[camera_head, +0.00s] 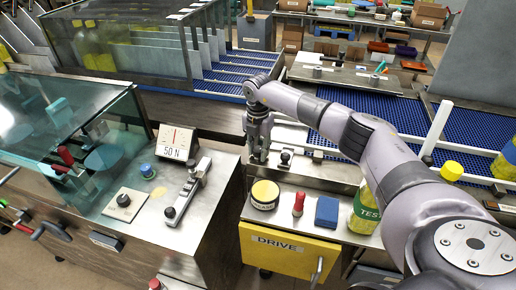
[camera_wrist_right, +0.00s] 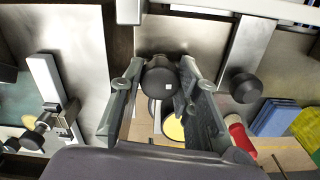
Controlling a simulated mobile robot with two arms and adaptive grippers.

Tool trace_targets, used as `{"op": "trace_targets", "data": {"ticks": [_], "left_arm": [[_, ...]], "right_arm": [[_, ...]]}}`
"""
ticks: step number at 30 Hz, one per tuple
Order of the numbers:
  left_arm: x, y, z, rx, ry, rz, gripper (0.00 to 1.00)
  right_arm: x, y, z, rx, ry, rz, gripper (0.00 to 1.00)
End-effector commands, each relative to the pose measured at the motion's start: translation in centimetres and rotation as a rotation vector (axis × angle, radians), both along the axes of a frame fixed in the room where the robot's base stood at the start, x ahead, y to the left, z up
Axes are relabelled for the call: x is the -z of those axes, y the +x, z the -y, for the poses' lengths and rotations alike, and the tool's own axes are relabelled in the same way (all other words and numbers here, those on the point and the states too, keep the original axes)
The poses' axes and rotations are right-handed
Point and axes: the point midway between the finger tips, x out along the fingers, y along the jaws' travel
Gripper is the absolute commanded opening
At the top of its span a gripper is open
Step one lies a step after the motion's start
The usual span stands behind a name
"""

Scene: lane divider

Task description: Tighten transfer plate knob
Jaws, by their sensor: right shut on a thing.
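My right gripper (camera_head: 258,155) points down at the left end of the steel transfer plate (camera_head: 325,170). In the right wrist view, its two fingers (camera_wrist_right: 158,82) stand on either side of a round black knob (camera_wrist_right: 160,75) with a small white mark, and are shut on it. The gripper hides this knob in the head view. A second black knob (camera_head: 285,157) stands on the plate just right of the gripper; it also shows in the right wrist view (camera_wrist_right: 245,87). My left gripper is not in view.
In front are a yellow-lidded round tin (camera_head: 264,195), a red bottle (camera_head: 298,204), a blue block (camera_head: 327,212) and a yellow-green TEST bag (camera_head: 365,212) above the yellow DRIVE drawer (camera_head: 285,250). A 50 N gauge (camera_head: 177,142) stands left. Blue conveyors (camera_head: 375,108) lie behind.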

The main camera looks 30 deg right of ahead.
Motion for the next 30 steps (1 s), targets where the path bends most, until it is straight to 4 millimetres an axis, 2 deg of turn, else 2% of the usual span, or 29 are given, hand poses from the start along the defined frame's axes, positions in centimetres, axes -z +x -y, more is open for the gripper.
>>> {"op": "trace_targets", "data": {"ticks": [9, 21, 22, 30], "left_arm": [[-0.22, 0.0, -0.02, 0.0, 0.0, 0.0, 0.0], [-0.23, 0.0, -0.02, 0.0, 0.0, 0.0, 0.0], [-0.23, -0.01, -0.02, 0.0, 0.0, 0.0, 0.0], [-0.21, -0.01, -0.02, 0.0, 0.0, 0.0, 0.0]], "right_arm": [[-0.46, 0.32, 0.15, 0.076, -0.001, 0.012, 0.02], [-0.53, 0.36, 0.17, 0.082, -0.001, 0.014, 0.02], [-0.53, 0.37, 0.17, 0.082, -0.001, 0.014, 0.3], [-0.29, 0.21, 0.09, 0.08, 0.0, 0.008, 0.48]]}}
